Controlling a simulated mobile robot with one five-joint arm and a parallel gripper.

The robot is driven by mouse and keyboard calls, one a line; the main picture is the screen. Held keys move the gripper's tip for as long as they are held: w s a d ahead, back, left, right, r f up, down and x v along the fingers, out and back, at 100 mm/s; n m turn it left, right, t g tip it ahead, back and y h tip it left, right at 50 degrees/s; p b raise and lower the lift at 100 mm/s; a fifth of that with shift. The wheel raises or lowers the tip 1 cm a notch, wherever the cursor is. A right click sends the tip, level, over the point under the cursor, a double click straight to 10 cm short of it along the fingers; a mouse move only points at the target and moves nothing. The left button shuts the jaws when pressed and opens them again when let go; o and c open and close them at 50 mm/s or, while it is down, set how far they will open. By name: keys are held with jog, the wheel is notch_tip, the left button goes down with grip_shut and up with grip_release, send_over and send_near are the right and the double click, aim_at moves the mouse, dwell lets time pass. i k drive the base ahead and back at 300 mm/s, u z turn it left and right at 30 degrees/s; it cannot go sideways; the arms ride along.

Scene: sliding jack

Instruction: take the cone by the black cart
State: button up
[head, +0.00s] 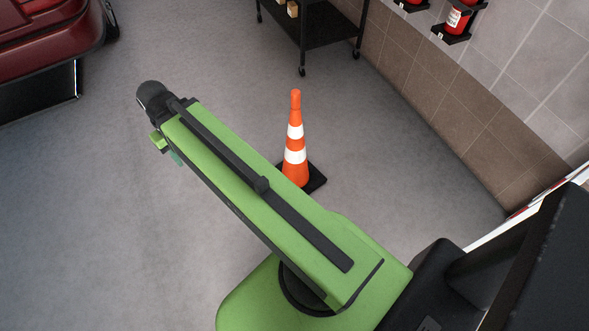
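An orange cone (295,143) with two white bands and a black square base stands upright on the floor, near the middle of the head view. My green arm crosses in front of it and hides part of its base. The black cart (325,25) stands behind the cone at the top, on castors. My gripper is not clearly visible; the far end of my arm lies to the left of the cone, apart from it, and I cannot make out any fingers.
A dark red car (45,40) is at the upper left. A tiled wall (480,110) runs down the right side, with red extinguishers (455,20) mounted on it. The grey floor (90,210) is clear at left and around the cone.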

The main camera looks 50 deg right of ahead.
aim_at(296, 166)
jog(key=z, duration=0.15)
jog(key=i, duration=0.95)
jog(key=u, duration=0.1)
